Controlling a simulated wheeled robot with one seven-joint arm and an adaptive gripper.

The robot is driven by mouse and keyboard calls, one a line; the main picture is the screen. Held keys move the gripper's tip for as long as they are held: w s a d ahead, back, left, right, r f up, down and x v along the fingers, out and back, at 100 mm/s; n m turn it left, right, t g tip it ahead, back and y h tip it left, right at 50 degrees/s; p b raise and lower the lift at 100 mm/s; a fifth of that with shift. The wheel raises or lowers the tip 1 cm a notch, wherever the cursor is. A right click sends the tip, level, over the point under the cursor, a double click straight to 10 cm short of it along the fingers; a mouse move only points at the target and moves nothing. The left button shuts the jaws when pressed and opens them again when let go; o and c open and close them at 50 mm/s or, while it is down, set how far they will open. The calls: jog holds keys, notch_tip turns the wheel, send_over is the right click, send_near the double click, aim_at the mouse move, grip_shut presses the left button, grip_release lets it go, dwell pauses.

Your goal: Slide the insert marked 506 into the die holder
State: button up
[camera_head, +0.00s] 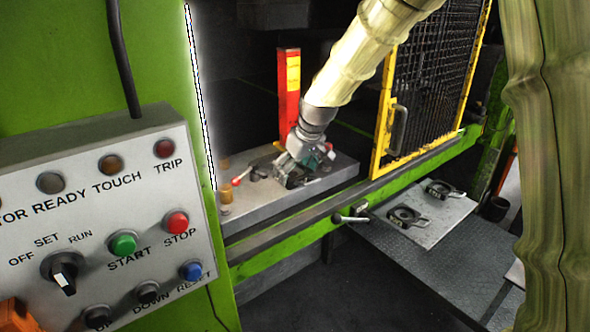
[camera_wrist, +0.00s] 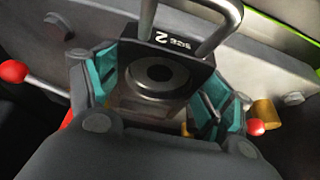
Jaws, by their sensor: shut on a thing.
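My gripper (camera_head: 300,165) is low over the grey steel block on the press bed. In the wrist view my gripper (camera_wrist: 158,92) has its teal-padded fingers on both sides of a dark insert (camera_wrist: 155,77) with a round bore and a metal loop handle. The seat is hidden under my gripper, so I cannot tell how deep the insert sits.
A red post (camera_head: 289,95) stands behind my gripper. A yellow mesh guard (camera_head: 430,75) is to the right. Two ring-shaped parts with handles, one nearer (camera_head: 406,217) and one farther (camera_head: 441,189), lie on a side plate. A control panel (camera_head: 110,215) is at left.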

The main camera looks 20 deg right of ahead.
jog(key=shift+f, duration=0.25)
dwell(0.5)
jog(key=o, duration=2)
jog(key=shift+o, duration=0.2)
jog(key=shift+s+f, duration=0.1)
jog(key=shift+f, duration=0.05)
jog(key=v, duration=1.2)
